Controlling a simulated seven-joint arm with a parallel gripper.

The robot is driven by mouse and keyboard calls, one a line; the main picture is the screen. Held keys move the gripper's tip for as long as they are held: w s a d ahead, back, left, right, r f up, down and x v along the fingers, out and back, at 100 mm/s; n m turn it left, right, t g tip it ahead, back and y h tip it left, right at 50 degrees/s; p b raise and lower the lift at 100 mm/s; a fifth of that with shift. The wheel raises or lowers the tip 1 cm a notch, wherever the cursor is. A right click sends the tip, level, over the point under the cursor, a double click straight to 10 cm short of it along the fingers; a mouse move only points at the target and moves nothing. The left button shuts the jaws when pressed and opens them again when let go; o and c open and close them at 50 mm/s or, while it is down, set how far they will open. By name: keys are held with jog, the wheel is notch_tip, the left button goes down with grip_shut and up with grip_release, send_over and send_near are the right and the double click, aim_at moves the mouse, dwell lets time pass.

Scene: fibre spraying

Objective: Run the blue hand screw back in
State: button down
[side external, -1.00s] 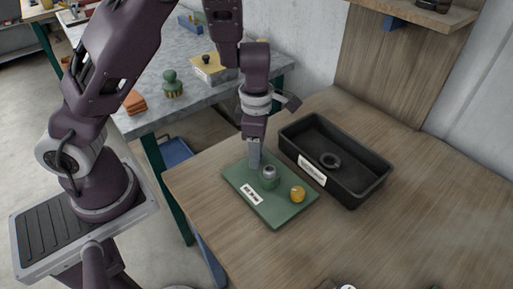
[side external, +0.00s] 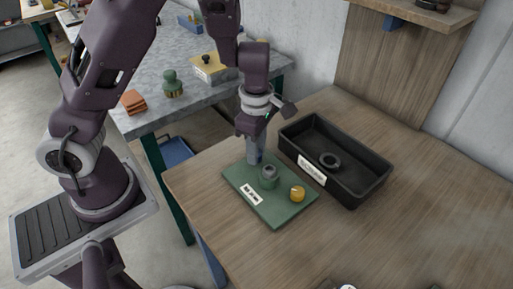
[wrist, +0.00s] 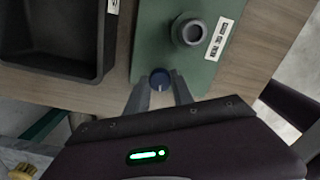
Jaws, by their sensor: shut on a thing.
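In the side view my gripper (side external: 256,158) points straight down at the far left corner of the green plate (side external: 270,210); the fingers mostly hide the screw there. How deep the screw sits cannot be seen.
A grey-green collar with a dark bore (side external: 269,174) and a yellow knob (side external: 297,193) stand on the plate, close to my fingers. A black tray (side external: 372,190) holding a dark ring (side external: 329,160) is just behind. The wooden table (side external: 420,230) is clear at right.

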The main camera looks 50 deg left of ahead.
jog(key=m, duration=0.5)
jog(key=shift+m, duration=0.3)
jog(key=m, duration=0.4)
jog(key=shift+m, duration=0.3)
jog(key=m, duration=0.5)
jog(key=shift+m, duration=2.7)
jog(key=c, duration=1.1)
grip_release()
jog(key=shift+s, duration=0.1)
